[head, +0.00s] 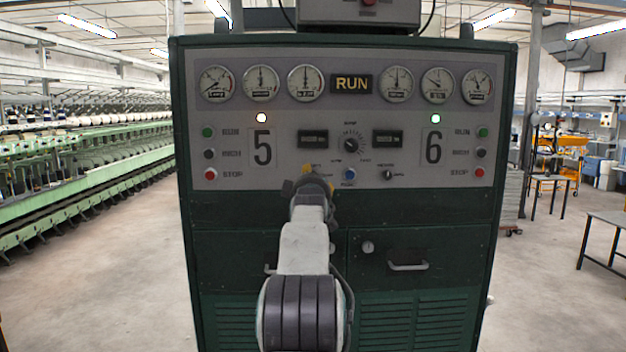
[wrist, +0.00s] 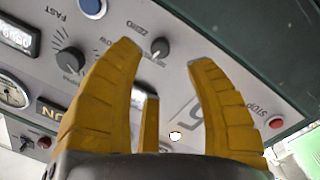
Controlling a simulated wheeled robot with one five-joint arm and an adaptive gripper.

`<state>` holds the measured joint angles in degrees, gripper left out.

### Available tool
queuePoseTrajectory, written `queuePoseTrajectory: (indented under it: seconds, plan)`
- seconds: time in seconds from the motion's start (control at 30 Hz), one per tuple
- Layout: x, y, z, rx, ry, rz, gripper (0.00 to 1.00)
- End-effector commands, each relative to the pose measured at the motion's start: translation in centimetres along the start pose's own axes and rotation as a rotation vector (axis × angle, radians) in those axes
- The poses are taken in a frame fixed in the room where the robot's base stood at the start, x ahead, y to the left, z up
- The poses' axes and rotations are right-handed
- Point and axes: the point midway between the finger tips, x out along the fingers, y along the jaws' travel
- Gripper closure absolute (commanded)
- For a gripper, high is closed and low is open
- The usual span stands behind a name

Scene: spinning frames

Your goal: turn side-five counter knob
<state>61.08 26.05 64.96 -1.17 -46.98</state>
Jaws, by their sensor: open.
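The side-five counter knob, a small dark knob with a white pointer, shows in the wrist view (wrist: 160,47) near its ZERO label. In the head view it is hidden behind my gripper (head: 308,175). My gripper's yellow fingers (wrist: 166,58) are open and empty in the wrist view. The knob appears between and just beyond the fingertips; I cannot tell whether they touch it. The wrist view is turned roughly upside down. The side-five counter (head: 313,140) is just above my gripper in the head view.
The round speed dial (head: 351,145), blue button (head: 349,175) and side-six knob (head: 387,175) lie to the right of my gripper. The red side-five stop button (head: 210,174) is farther left. The green cabinet (head: 440,215) fills the front; floor is open on both sides.

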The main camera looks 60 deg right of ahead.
Motion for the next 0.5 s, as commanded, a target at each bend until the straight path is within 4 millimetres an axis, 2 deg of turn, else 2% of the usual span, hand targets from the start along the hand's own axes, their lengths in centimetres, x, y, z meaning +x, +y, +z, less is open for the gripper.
queuePoseTrajectory:
  seconds: [0.17,0.5]
  plan:
    - [0.7,0.1,-0.1,-0.031,-0.004,-0.004,0.51]
    - [3.6,0.3,-0.3,-0.029,-0.003,-0.004,0.51]
